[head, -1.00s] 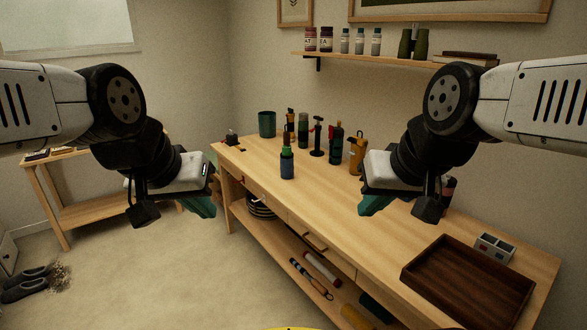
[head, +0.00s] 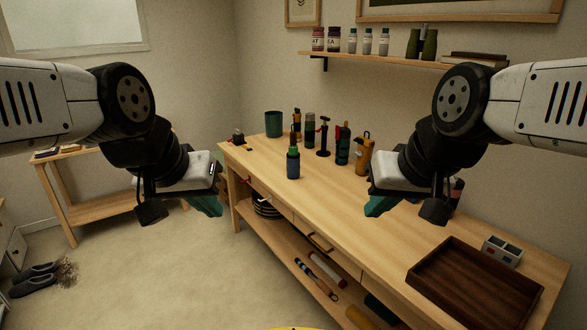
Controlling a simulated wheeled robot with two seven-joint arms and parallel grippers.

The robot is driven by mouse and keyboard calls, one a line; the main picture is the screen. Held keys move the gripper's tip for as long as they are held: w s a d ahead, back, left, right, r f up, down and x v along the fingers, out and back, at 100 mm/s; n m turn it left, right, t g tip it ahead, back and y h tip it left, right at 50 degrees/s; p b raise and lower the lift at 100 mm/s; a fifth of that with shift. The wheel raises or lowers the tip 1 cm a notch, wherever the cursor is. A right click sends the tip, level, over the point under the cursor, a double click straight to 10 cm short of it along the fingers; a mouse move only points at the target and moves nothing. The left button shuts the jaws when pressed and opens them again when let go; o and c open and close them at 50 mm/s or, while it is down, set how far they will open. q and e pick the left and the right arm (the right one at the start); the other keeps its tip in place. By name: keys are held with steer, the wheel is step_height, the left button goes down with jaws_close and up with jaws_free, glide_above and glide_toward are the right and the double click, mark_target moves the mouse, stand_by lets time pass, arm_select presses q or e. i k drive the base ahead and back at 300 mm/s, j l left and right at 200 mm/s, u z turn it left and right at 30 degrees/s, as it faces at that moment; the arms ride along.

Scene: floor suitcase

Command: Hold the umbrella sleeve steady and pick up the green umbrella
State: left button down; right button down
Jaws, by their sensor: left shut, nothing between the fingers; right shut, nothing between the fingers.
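A small upright item with a dark blue lower body (head: 293,169) and a green top (head: 293,151) stands on the workbench. It looks like the green umbrella in its sleeve, but it is too small to be sure. My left gripper (head: 207,205) is shut and empty, in the air left of the bench and of this item. My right gripper (head: 378,206) is shut and empty, above the bench to the right of the item. Neither gripper touches it.
Behind it on the workbench (head: 345,213) stand a teal pot (head: 273,124), a black T-handled item (head: 323,140), a dark red-topped item (head: 342,146) and a yellow item (head: 363,157). A brown tray (head: 475,285) lies front right. The bench middle is clear.

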mark_target(292, 148)
steer(key=i+j+z, duration=0.1)
steer(key=z, duration=0.25)
steer(key=i+j+z, duration=0.1)
steer(key=z, duration=0.2)
steer(key=j+z, duration=0.1)
steer(key=z, duration=0.25)
steer(key=i+j+z, duration=0.2)
steer(key=j, duration=0.25)
steer(key=i+j+z, duration=0.15)
steer(key=j, duration=0.25)
steer(key=j+z, duration=0.2)
steer(key=j, duration=0.25)
steer(key=i+j+z, duration=0.2)
steer(key=j, duration=0.3)
steer(key=i+j, duration=0.1)
steer(key=j, duration=1.15)
steer(key=i+j+z, duration=0.1)
steer(key=j, duration=1.15)
